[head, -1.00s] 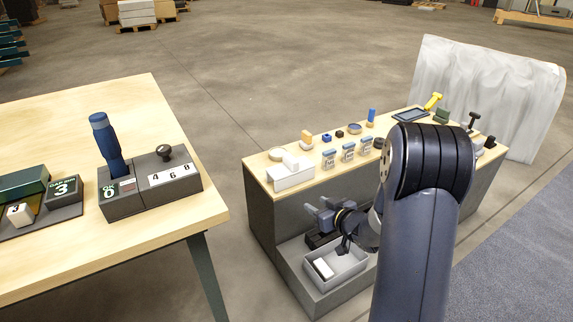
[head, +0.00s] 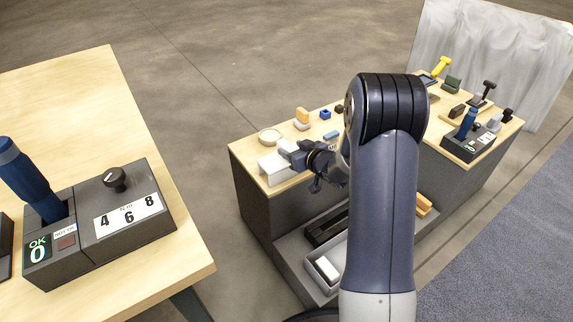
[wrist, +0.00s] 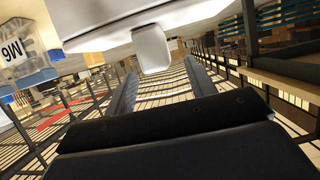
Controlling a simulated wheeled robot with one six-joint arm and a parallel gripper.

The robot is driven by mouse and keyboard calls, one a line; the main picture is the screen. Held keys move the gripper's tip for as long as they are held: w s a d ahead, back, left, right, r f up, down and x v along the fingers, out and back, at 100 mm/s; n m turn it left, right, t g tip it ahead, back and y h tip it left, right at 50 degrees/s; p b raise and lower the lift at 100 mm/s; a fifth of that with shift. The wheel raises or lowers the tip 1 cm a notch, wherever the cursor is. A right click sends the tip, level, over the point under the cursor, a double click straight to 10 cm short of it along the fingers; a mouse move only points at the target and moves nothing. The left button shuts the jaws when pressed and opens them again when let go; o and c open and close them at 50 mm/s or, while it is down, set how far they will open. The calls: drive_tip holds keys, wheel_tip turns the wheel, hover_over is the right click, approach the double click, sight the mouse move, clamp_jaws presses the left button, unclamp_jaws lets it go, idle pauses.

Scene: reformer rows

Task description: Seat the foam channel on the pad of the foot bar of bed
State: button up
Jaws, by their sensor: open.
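No bed, foot bar or pad is recognisable in either view, and I cannot pick out the foam channel with certainty. My gripper (head: 287,151) is open beside the white box (head: 270,170) at the near left end of the low bench top. In the wrist view, my open fingers (wrist: 160,88) point towards a white rounded piece (wrist: 153,50) under a larger white shape, probably that box. The piece appears between the fingers, with no contact visible. Part of the box is hidden behind my gripper.
The low bench (head: 248,188) carries small parts, a round dish (head: 270,136) and a dark counter unit (head: 470,145). A grey bin (head: 312,268) and orange pieces (head: 424,204) lie below. A wooden table (head: 85,95) with a counter box (head: 125,222) stands left. Floor between is open.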

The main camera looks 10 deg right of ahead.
sight(289, 147)
drive_tip(key=x, duration=0.2)
drive_tip(key=b+x, duration=0.1)
drive_tip(key=x, duration=0.1)
drive_tip(key=shift+s+f, duration=0.15)
drive_tip(key=shift+f, duration=0.05)
drive_tip(key=shift+w, duration=0.25)
drive_tip(key=shift+c, duration=0.2)
clamp_jaws()
drive_tip(key=shift+r, duration=0.1)
